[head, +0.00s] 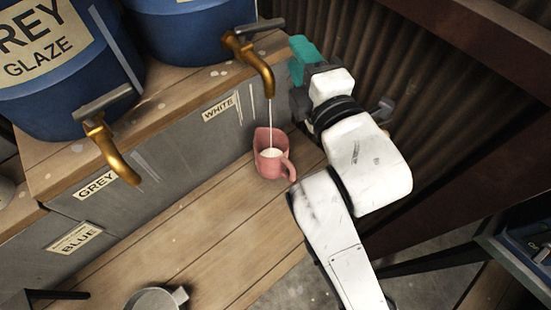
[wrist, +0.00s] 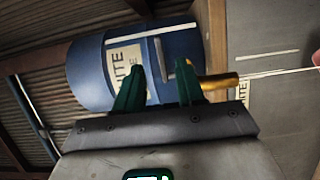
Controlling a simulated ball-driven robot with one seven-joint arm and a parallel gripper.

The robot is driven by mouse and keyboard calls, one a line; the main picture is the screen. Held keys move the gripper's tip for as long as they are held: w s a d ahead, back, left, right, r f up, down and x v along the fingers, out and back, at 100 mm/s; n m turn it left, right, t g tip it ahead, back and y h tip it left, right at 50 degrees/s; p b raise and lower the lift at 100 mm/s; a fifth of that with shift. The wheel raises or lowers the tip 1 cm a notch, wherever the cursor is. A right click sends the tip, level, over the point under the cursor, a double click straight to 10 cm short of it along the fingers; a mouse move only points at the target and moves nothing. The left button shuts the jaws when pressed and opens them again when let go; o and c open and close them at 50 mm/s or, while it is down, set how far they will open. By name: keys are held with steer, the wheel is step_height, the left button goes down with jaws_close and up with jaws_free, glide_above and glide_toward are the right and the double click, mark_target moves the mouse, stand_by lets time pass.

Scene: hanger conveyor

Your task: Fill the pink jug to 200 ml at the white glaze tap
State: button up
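The pink jug (head: 261,163) stands upright on the wooden bench below the white glaze tap (head: 262,72). A thin white stream (head: 270,112) runs from the spout into it, and white glaze shows inside. I cannot read any level marks. My gripper (head: 298,52), with teal fingers, is just right of the tap's grey lever (head: 262,26). In the wrist view the fingers (wrist: 158,72) are apart with nothing gripped between them. The right finger overlaps the lever there; I cannot tell whether it touches. The brass tap (wrist: 219,84) and stream also show there.
The blue white-glaze barrel (head: 185,32) stands behind the tap, with the grey-glaze barrel (head: 45,65) and grey tap (head: 108,150) to the left. A metal pan (head: 152,301) sits at the front of the bench (head: 205,235). A corrugated wall (head: 400,50) is close on the right.

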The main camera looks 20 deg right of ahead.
steer(key=c, duration=0.5)
steer(key=shift+s+a+m, duration=0.1)
steer(key=shift+s+m, duration=0.35)
steer(key=shift+m, duration=0.55)
jaws_close()
steer(key=m, duration=1.6)
glide_toward(275, 27)
steer(key=w+p, duration=0.1)
steer(key=w, duration=0.6)
steer(key=shift+p, duration=0.35)
